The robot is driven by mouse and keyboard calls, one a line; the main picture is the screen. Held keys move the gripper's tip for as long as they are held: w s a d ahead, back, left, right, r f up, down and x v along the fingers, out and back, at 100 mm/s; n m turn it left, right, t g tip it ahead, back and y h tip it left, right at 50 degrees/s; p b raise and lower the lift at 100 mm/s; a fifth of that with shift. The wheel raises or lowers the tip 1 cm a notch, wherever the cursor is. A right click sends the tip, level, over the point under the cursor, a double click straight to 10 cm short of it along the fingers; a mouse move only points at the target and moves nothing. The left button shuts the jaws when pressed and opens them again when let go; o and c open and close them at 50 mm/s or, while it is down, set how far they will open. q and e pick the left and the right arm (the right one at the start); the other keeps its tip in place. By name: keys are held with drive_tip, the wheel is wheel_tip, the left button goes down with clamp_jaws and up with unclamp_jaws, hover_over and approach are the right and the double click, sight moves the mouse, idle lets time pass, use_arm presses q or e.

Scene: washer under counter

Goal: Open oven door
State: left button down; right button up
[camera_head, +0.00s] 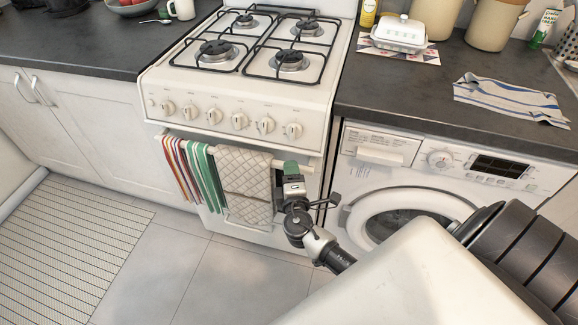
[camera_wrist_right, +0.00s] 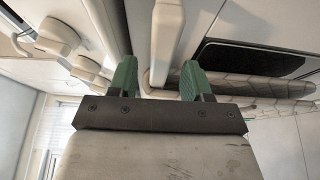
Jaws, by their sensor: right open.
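The white oven door (camera_head: 215,222) is shut, below the stove's knobs. Its light handle bar (camera_head: 277,163) runs across the top of the door. My right gripper (camera_head: 291,168) is at the right end of this bar, its green fingertips at bar height. In the right wrist view the open green fingers (camera_wrist_right: 157,78) stand on either side of the pale bar (camera_wrist_right: 166,40), with a gap visible beside it. Whether either finger touches the bar cannot be told. The dark oven window (camera_wrist_right: 245,57) shows to the right. My left gripper is not in view.
A quilted grey towel (camera_head: 243,180) and striped towels (camera_head: 190,172) hang from the bar left of my gripper. Stove knobs (camera_head: 238,121) sit just above. A washing machine (camera_head: 410,190) stands to the right. The tiled floor (camera_head: 235,285) before the oven is clear.

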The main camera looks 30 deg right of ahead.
drive_tip(key=shift+x, duration=1.3)
clamp_jaws()
